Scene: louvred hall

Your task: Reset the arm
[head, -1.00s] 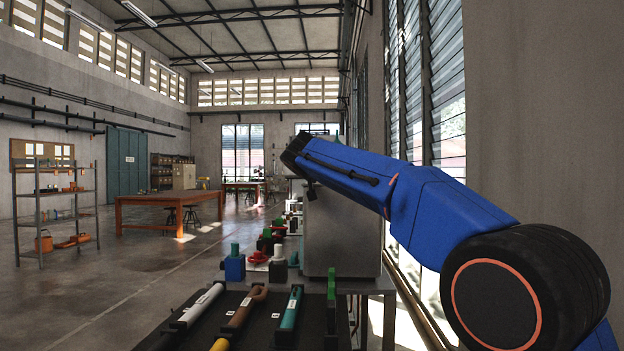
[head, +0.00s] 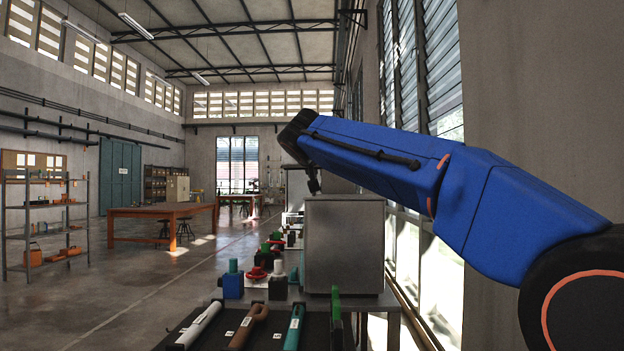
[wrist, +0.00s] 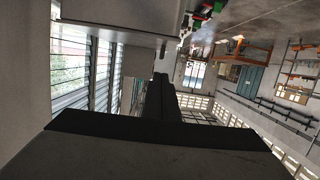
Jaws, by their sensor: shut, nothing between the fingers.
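My blue arm (head: 370,155) reaches from the lower right toward the upper middle of the head view. Its dark far end stands above the grey metal box on the bench. In the wrist view my gripper (wrist: 160,80) shows as dark fingers close together, pointing away from the camera. The fingers are shut with nothing between them. In the head view the fingers cannot be made out clearly.
Below the arm, a grey metal box (head: 343,240) stands on a bench. A dark tray (head: 255,341) holds tool-like pieces, with a blue block (head: 233,286) behind. Louvred windows (head: 440,70) line the right wall. Open floor (head: 130,290) lies left, before shelves (head: 47,205).

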